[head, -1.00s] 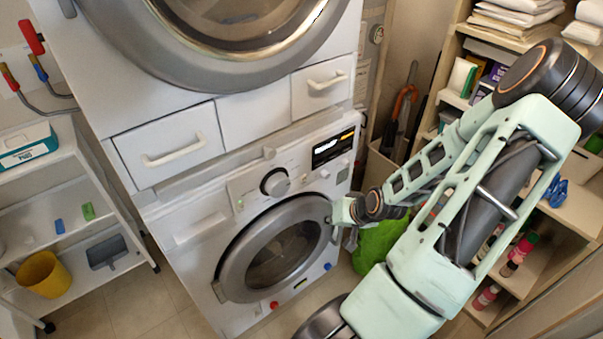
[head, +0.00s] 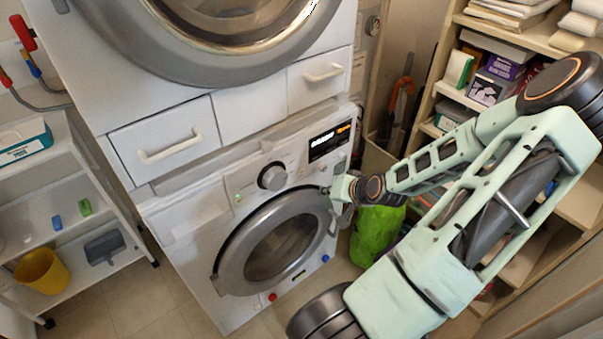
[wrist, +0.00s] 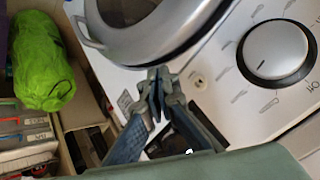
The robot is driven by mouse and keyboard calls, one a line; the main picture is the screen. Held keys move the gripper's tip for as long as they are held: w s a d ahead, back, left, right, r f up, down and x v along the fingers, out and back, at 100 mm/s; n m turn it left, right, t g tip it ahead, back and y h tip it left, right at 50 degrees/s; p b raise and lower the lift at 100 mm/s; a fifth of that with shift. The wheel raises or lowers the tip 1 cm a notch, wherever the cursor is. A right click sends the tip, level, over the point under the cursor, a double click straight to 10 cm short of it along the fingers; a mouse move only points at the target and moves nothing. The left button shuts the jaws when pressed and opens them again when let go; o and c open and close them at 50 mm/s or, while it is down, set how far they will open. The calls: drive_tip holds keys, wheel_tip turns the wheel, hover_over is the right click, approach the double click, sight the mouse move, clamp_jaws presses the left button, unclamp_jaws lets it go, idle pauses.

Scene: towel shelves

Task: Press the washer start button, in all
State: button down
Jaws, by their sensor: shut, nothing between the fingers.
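The washer (head: 190,215) is the lower white machine, with a round grey door (head: 225,268), a dial (head: 272,176) and a lit dark display (head: 330,142). My gripper (head: 328,191) is shut and empty in front of the panel's right part, by the door's upper right rim. In the wrist view my gripper's fingertips (wrist: 157,75) are together over the white panel, between the door rim and the partly covered display. A small round button (wrist: 197,82) shows just right of the fingertips, apart from them in the picture. I cannot tell whether the fingertips touch the panel.
A second machine (head: 100,70) stands above, over drawers (head: 165,145). Shelves with towels and boxes (head: 490,85) stand close on the right, near my arm. A green bag (head: 377,235) lies beside the washer. A white cart (head: 85,225) is at left; the floor before it looks clear.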

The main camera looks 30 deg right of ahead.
sight(301, 171)
drive_tip(key=w+b, duration=0.2)
drive_tip(key=w, duration=0.5)
drive_tip(key=shift+w+a, duration=0.2)
drive_tip(key=shift+a, duration=0.15)
drive_tip(key=shift+w, duration=0.1)
idle(1.0)
drive_tip(key=shift+w, duration=0.3)
